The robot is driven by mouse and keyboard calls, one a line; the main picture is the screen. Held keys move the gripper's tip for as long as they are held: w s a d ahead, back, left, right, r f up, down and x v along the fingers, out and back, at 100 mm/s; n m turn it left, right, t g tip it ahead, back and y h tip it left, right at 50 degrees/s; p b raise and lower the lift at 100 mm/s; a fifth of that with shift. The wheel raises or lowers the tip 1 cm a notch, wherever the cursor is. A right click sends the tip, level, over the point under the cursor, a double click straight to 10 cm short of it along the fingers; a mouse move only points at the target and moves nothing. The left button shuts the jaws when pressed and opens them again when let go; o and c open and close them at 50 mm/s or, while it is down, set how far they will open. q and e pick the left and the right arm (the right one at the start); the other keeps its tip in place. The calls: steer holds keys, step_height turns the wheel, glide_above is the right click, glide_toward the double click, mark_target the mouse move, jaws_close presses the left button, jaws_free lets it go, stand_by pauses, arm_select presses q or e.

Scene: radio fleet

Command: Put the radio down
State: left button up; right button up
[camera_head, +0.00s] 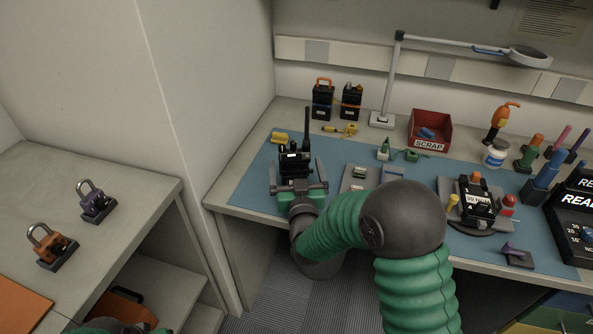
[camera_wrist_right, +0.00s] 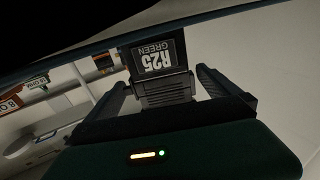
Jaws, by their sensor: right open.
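The radio (camera_head: 293,163) is black with a tall antenna and stands upright on the blue mat (camera_head: 247,185) near the front left of the workbench. My right gripper (camera_head: 297,172) is open, with one finger on each side of the radio and gaps showing. In the right wrist view the radio (camera_wrist_right: 160,75) appears upside down between the two spread fingers (camera_wrist_right: 165,85), with the label "R25 GREEN". The radio's base is partly hidden by the gripper.
Two more radios (camera_head: 351,101) stand at the back. A red scrap bin (camera_head: 430,131), a lamp (camera_head: 382,119), a yellow tool (camera_head: 341,129) and a holder with a device (camera_head: 478,205) share the bench. Padlocks (camera_head: 96,202) sit on the left shelf.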

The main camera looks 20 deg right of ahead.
steer(key=s, duration=0.3)
steer(key=s+a, duration=0.1)
steer(key=s, duration=0.3)
steer(key=s+a+p, duration=0.1)
steer(key=s, duration=0.3)
steer(key=shift+s+a+f, duration=0.1)
steer(key=shift+s+a, duration=0.05)
steer(key=shift+s, duration=0.1)
steer(key=p, duration=0.3)
steer(key=shift+s+a+r, duration=0.1)
steer(key=shift+s+r, duration=0.3)
steer(key=shift+s+a+f+p, duration=0.1)
steer(key=shift+s+f+p, duration=0.1)
steer(key=shift+s+p, duration=0.65)
steer(key=shift+s+a+f+p, duration=0.2)
steer(key=shift+s+p, duration=0.3)
steer(key=shift+p, duration=0.65)
steer(key=shift+s+a+f+p, duration=0.1)
steer(key=shift+s+f+p, duration=0.15)
steer(key=shift+s+p, duration=0.6)
